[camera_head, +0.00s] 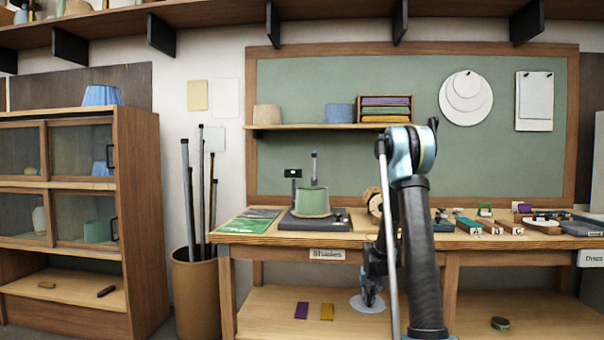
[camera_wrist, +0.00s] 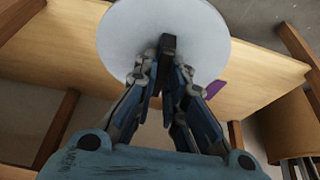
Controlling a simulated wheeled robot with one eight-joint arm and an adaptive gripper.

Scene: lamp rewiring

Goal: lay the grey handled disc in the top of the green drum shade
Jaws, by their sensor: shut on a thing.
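The grey handled disc (camera_head: 360,306) is low at the bench's lower shelf in the head view. In the wrist view the pale round disc (camera_wrist: 125,38) fills the top middle. My gripper (camera_head: 371,296) is shut on the disc's dark upright handle; its fingers (camera_wrist: 168,62) meet on it in the wrist view. I cannot tell whether the disc touches the shelf. The green drum shade (camera_head: 312,201) stands upright on a dark base on the left part of the bench top, above and left of my gripper. The inside of the shade is hidden.
The bench top (camera_head: 280,238) lies above the disc. A purple card (camera_head: 301,310) and a yellow card (camera_head: 327,312) lie on the lower shelf (camera_head: 263,318). A dark round object (camera_head: 500,323) lies at its right. A bin of rods (camera_head: 196,290) stands left of the bench.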

